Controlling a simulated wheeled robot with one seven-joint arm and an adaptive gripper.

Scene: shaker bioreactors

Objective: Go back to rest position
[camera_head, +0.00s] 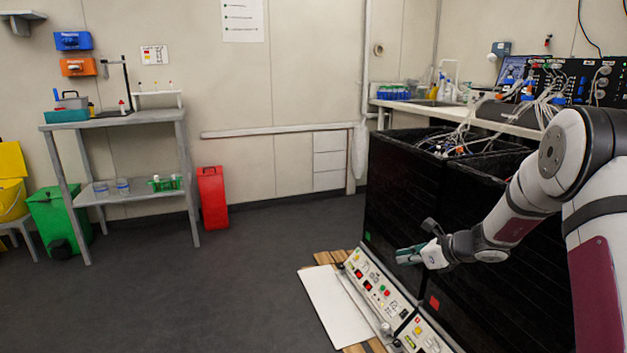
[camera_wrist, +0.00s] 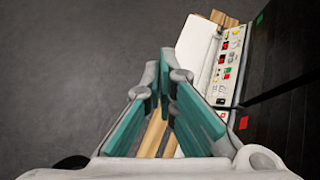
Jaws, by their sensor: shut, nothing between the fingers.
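My gripper (camera_head: 402,256) is in front of the black shaker bioreactor box (camera_head: 405,195), above its sloped control panel (camera_head: 378,297). In the wrist view my gripper (camera_wrist: 165,55) has its teal-padded fingers brought together at the tips, with nothing between them. My arm reaches in from the right side of the head view. The control panel (camera_wrist: 228,65) shows right of the fingers in the wrist view, with the black box wall (camera_wrist: 285,70) beyond it. Whether the gripper touches the box cannot be told.
A white board (camera_head: 335,305) lies on wooden slats by the panel. Tubing and bottles crowd the bench (camera_head: 460,115) behind. A grey side table (camera_head: 115,122), green bin (camera_head: 58,218) and red container (camera_head: 212,198) stand at left. The middle floor is clear.

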